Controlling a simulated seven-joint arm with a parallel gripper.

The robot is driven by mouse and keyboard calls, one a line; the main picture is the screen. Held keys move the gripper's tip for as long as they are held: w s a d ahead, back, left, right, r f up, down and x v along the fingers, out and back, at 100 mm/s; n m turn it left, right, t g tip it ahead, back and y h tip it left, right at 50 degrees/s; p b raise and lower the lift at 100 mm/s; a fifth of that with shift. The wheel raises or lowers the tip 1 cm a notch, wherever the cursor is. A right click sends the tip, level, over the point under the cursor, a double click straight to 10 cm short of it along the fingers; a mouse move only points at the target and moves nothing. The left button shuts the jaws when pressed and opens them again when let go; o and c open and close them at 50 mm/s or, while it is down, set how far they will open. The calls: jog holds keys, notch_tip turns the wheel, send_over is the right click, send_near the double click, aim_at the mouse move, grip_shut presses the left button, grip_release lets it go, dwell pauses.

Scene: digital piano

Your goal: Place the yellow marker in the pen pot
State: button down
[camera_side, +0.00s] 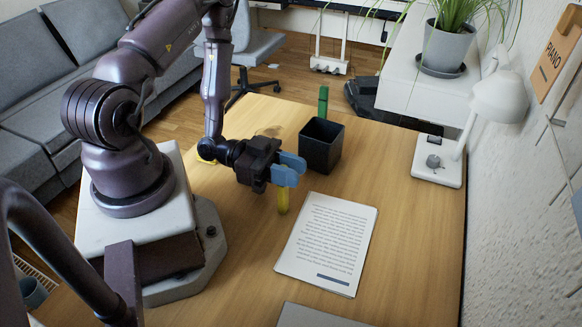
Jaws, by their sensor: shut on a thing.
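The yellow marker (283,201) hangs roughly upright below the blue fingers of my gripper (289,171), which is shut on its upper part. Whether the marker's lower end touches the table cannot be told. The pen pot (321,147) is a black, square, open-topped box standing on the wooden table, behind and to the right of my gripper. Its inside is dark and its bottom is hidden. My gripper is apart from the pot, on its near left side.
A green object (323,101) stands upright behind the pot. A printed sheet (328,243) lies right of the marker. A white lamp (437,165) stands at the table's right edge. A grey object (315,316) lies at the bottom. The table right of the pot is clear.

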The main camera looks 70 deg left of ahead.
jog(key=shift+f, duration=0.15)
jog(key=c, duration=0.9)
grip_release()
jog(key=shift+s+a, duration=0.15)
jog(key=shift+a, duration=0.05)
jog(key=v, duration=1.1)
jog(key=shift+s+a, duration=0.15)
jog(key=shift+s, duration=0.05)
jog(key=shift+c, duration=0.4)
